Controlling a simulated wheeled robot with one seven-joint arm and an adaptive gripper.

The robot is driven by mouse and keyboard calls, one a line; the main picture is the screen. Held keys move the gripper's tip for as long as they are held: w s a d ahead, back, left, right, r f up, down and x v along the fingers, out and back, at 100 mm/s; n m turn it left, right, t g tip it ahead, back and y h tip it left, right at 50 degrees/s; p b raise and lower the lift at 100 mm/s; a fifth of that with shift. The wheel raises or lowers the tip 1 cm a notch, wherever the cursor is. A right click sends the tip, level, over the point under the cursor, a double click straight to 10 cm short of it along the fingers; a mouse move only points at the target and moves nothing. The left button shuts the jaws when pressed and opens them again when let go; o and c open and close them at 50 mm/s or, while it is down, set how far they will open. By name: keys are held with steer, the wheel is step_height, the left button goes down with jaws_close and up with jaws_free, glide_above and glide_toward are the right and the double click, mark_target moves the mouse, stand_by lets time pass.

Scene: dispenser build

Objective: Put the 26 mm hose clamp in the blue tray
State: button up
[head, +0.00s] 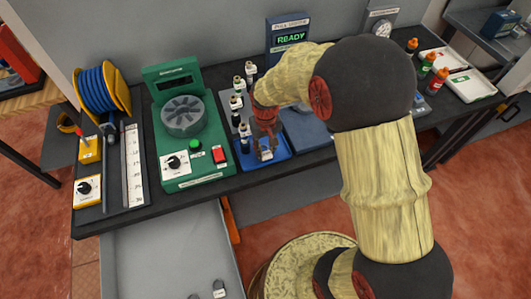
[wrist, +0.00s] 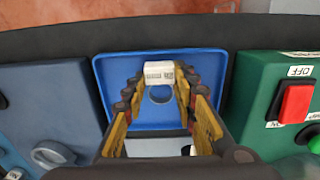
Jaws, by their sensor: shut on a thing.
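My gripper (head: 266,140) points down over the blue tray (head: 248,166) on the bench. It is shut on the hose clamp (head: 266,155), a small metal ring with a white labelled block. In the wrist view the clamp's white block (wrist: 158,71) shows between the two fingertips of my gripper (wrist: 160,85), with the ring below it. The blue tray (wrist: 108,68) lies behind and around the clamp in that view. The label is too small to read. I cannot tell whether the clamp touches the tray floor.
A green machine (head: 185,120) with a dial and a red switch (head: 220,155) stands close left of the tray. A grey bin (head: 150,255) below the bench front holds more clamps (head: 219,289).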

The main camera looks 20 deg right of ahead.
steer(key=shift+f, duration=0.7)
steer(key=shift+s, duration=0.1)
steer(key=o, duration=1.1)
steer(key=shift+f, duration=0.15)
steer(key=shift+o, duration=0.2)
step_height(320, 180, up, 12)
steer(key=p, duration=0.3)
step_height(320, 180, up, 14)
steer(key=t, duration=0.3)
glide_above(265, 152)
steer(key=s, duration=0.8)
steer(key=s+r+t, duration=0.2)
steer(key=s+r, duration=0.3)
steer(key=s, duration=0.7)
steer(key=shift+d+r+t, duration=0.3)
steer(key=shift+d+r, duration=0.05)
steer(key=shift+r, duration=0.05)
